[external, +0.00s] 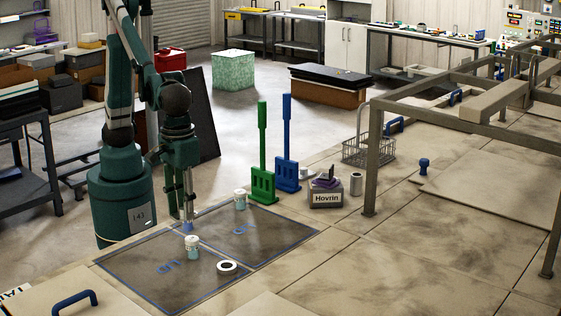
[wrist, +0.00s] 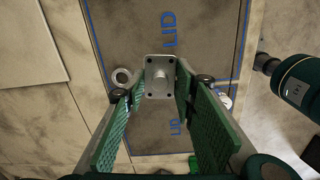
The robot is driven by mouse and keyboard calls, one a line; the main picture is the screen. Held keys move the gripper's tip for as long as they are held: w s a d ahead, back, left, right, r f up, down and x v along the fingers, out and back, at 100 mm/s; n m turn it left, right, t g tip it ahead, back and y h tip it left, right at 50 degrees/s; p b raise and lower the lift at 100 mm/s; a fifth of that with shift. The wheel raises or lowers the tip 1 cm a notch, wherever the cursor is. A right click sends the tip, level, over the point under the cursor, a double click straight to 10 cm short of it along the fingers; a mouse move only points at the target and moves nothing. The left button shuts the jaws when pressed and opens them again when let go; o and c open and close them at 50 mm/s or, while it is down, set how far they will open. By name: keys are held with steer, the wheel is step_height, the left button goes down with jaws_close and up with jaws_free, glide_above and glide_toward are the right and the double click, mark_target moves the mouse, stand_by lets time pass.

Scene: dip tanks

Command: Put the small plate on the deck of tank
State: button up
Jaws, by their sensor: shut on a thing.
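The small plate (wrist: 160,76) is a grey metal square with several corner holes and a round boss. In the wrist view it sits between the fingers of my gripper (wrist: 158,92), which is shut on it. In the external view my gripper (external: 187,218) points down over the far left part of the dark blue-outlined tank area; the plate cannot be made out clearly there. The tank deck (external: 165,278) bears blue "LID" lettering in the wrist view. I cannot tell whether the plate touches the deck.
A black-and-white ring (external: 227,267) and two small jars, one near (external: 192,249) and one farther (external: 240,200), stand on the dark area. A metal frame (external: 371,165) rises at right.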

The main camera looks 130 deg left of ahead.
steer(key=w+a+n, duration=0.1)
steer(key=w+a, duration=0.1)
steer(key=a, duration=2)
steer(key=w+a, duration=0.2)
steer(key=a, duration=2)
steer(key=s+a, duration=0.6)
steer(key=a, duration=0.7)
steer(key=s+a+n, duration=0.1)
steer(key=s+a, duration=0.5)
steer(key=a, duration=0.6)
steer(key=s+a, duration=0.7)
steer(key=a, duration=0.6)
steer(key=shift+w+f, duration=0.15)
steer(key=shift+f, duration=2.35)
steer(key=shift+f, duration=2.95)
